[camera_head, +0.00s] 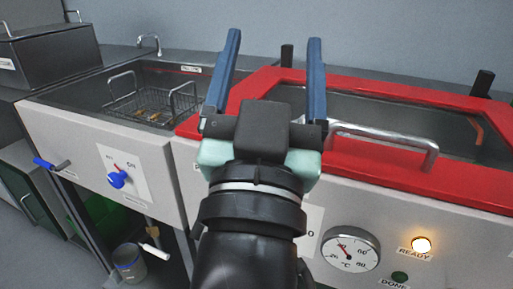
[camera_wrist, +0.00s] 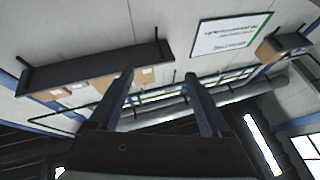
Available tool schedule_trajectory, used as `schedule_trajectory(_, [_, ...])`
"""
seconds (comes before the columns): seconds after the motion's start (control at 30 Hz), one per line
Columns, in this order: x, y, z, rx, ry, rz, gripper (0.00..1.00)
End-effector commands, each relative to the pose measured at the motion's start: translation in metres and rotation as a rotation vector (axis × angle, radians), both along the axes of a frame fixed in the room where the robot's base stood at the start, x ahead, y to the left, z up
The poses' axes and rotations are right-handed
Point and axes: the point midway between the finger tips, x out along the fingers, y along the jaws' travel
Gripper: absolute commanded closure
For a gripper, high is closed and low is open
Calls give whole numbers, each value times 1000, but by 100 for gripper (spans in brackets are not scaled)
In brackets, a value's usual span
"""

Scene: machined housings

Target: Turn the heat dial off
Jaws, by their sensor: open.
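My gripper (camera_head: 275,40) is open and empty, its two blue fingers pointing up in front of the red-framed lid. In the wrist view my gripper (camera_wrist: 158,76) has nothing between its fingers and faces the wall and ceiling. A blue dial (camera_head: 117,180) sits on a white plate marked "ON" on the left front panel, with a red mark above it. My gripper is to its right and apart from it. A second white plate (camera_head: 314,225) with a "0" shows beside my arm, which hides most of it. I cannot tell which plate belongs to the heat dial.
A red lid (camera_head: 375,150) with a metal handle (camera_head: 390,140) covers the right tank. A wire basket (camera_head: 150,103) sits in the open left tank. A temperature gauge (camera_head: 350,249), lit READY lamp (camera_head: 421,245) and blue-handled valve (camera_head: 50,164) are on the front. A can (camera_head: 130,265) stands below.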

Motion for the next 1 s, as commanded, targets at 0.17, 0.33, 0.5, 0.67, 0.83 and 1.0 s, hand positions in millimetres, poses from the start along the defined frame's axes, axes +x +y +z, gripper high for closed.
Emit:
schedule_trajectory(0.17, [21,20,-78,67,357,-29,18])
schedule_trajectory(0.33, [-7,30,-155,94,630,-101,18])
schedule_trajectory(0.5, [-57,28,-206,84,815,-189,18])
schedule_trajectory(0.67, [-90,23,-228,69,890,-242,18])
schedule_trajectory(0.83, [-96,20,-238,65,907,-261,18])
schedule_trajectory(1.0, [-74,13,-247,65,904,-262,18])
